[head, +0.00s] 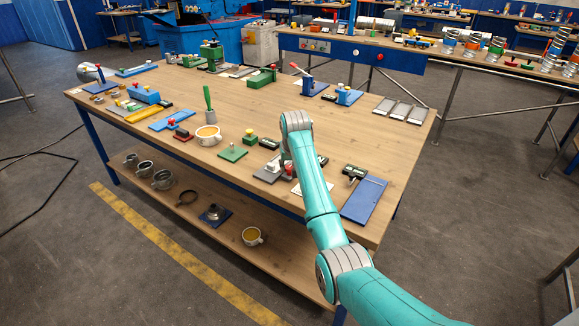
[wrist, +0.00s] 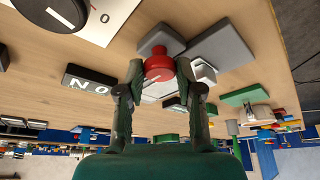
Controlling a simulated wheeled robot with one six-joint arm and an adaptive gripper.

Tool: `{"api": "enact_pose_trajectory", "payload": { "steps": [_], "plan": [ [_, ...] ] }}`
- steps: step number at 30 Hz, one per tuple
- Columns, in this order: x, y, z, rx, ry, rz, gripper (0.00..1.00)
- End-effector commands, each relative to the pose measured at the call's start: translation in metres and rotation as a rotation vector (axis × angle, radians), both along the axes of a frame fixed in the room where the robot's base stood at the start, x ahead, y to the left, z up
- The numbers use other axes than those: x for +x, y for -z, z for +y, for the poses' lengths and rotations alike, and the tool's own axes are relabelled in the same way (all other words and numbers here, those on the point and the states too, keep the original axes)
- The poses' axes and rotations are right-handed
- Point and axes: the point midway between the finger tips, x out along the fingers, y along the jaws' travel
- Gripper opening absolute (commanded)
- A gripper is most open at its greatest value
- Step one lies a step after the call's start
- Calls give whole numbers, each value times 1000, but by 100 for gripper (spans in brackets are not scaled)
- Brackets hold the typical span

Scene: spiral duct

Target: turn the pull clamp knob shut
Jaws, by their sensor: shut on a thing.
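A red knob (wrist: 158,66) sits between the fingertips of my gripper (wrist: 160,76) in the wrist view. The fingers touch it from both sides, and their tips are partly around it. Grey blocks (wrist: 218,48) and a pale metal part lie close behind the knob; they look like the clamp's base and body, partly hidden by the fingers. In the head view the red knob (head: 289,173) shows small beside my arm, over a grey plate (head: 266,175) near the front of the workbench. My arm hides most of the gripper there. How far the knob is turned cannot be told.
A black label block (wrist: 88,78) lies left of the gripper in the wrist view. In the head view a blue plate (head: 364,200) lies right of my arm, and a green plate (head: 232,153) and a white cup (head: 208,135) lie left. The wooden workbench (head: 330,110) has bare room behind.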

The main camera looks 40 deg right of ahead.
Motion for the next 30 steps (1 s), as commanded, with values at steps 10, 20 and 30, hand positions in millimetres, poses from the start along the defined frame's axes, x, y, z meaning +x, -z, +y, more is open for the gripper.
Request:
{"api": "enact_pose_trajectory", "payload": {
  "steps": [10, 20, 30],
  "plan": [
    [1, 0, 2, 0, 193, 0, 1],
    [3, 0, 3, 0, 503, 1, 1],
    [5, 0, 4, 0, 825, 1, 1]
  ]
}}
